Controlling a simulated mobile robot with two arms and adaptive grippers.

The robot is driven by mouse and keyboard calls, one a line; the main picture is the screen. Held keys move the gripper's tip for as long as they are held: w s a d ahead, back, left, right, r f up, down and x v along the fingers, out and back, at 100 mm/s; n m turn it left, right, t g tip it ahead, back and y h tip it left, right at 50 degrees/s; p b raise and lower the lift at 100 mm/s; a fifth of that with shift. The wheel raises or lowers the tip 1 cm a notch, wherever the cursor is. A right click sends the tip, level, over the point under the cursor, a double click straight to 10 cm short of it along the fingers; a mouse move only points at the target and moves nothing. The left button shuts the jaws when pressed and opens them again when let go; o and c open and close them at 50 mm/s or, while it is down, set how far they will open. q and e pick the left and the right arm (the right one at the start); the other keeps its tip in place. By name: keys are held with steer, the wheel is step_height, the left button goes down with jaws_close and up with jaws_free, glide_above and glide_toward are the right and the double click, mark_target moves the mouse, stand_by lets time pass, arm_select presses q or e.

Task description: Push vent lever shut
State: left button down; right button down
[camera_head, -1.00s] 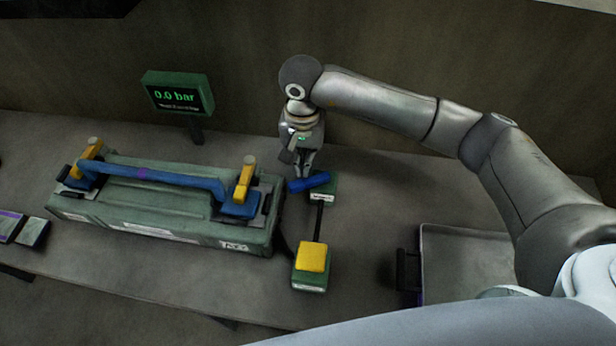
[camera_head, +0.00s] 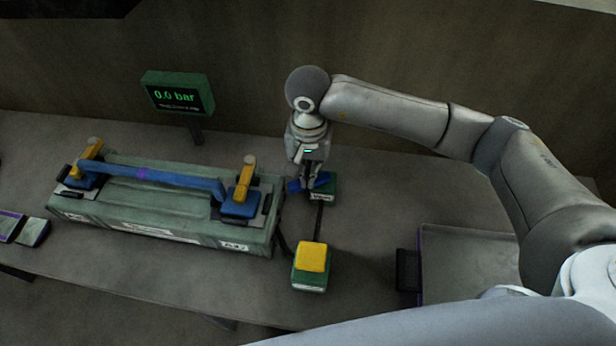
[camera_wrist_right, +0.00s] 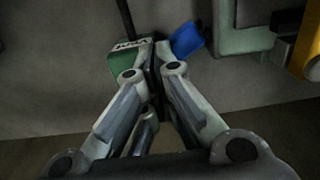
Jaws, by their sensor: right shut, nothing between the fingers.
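The vent lever is a blue bar (camera_head: 293,186) on a small green block (camera_head: 325,194) right of the long green housing. In the right wrist view the blue lever (camera_wrist_right: 186,40) sticks out to the right of the green block (camera_wrist_right: 122,64), whose white label looks like "VENT". My right gripper (camera_head: 308,187) points down at the lever, shut and empty. Its fingers hide the lever's middle; I cannot tell whether they touch it. In the wrist view the fingertips (camera_wrist_right: 156,62) lie between the block and the visible blue end. My left gripper is not in view.
The green housing (camera_head: 160,202) with a blue bar and yellow clamps stands left. A display (camera_head: 178,94) reading 0.0 bar stands behind. A yellow-topped green block (camera_head: 311,259) is in front of the vent block. A grey tray (camera_head: 465,255) lies right.

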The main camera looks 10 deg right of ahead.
steer(key=shift+s, duration=0.55)
steer(key=shift+d, duration=0.1)
steer(key=shift+s+d+b, duration=0.3)
steer(key=shift+s, duration=0.25)
steer(key=shift+d, duration=0.1)
steer(key=shift+s+d+b, duration=0.35)
steer(key=shift+d+b, duration=0.05)
